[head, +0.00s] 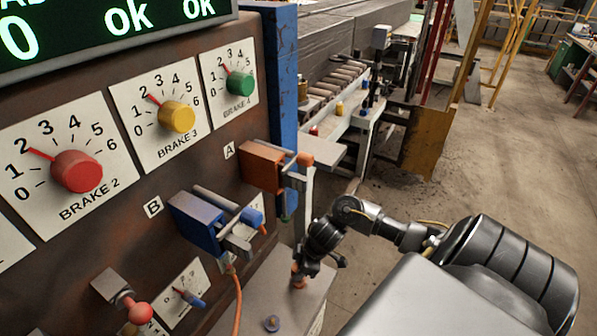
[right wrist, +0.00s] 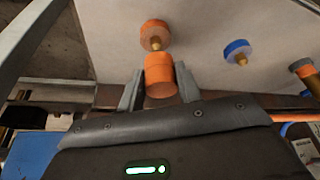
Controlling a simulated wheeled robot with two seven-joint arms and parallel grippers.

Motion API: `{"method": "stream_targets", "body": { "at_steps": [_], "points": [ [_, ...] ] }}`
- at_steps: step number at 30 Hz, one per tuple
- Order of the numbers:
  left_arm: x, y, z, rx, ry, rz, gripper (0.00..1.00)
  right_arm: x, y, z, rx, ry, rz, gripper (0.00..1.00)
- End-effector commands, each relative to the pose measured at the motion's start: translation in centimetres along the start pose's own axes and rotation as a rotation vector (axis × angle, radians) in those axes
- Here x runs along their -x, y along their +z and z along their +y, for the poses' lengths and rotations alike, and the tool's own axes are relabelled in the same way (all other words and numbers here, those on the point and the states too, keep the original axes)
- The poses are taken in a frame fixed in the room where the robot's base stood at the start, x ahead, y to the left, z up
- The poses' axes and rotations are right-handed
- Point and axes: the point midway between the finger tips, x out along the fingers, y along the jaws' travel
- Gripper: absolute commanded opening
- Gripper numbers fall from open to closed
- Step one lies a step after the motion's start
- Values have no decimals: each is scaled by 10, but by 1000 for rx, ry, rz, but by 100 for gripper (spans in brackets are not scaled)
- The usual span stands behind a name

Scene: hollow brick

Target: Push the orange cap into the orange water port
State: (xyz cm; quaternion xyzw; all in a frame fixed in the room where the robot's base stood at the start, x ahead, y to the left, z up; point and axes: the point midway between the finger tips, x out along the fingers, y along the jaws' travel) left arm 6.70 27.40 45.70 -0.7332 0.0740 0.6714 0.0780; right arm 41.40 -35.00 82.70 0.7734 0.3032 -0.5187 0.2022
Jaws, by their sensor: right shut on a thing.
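My right gripper (right wrist: 159,90) is shut on an orange cap (right wrist: 160,77), a short cylinder between its two grey fingers. In the head view the right gripper (head: 299,270) is low over the grey ledge. A second orange piece with a brass stem (right wrist: 155,34) shows just beyond the held cap, against the pale surface; I cannot tell whether they touch. The orange block (head: 262,165) beside label A is on the panel, above and left of the gripper, with an orange end piece (head: 305,159) at its right. The port opening cannot be made out. My left gripper is not in view.
The blue block (head: 196,222) beside B, an orange hose (head: 236,300) and a red knob (head: 139,312) are left of my arm.

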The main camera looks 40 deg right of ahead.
Motion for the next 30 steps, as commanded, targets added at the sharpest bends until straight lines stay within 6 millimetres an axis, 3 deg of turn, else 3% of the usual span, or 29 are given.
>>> {"method": "stream_targets", "body": {
  "at_steps": [30],
  "points": [
    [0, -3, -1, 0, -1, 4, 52, -4, 8, 0, 0, 1, 0, 13]
  ]
}}
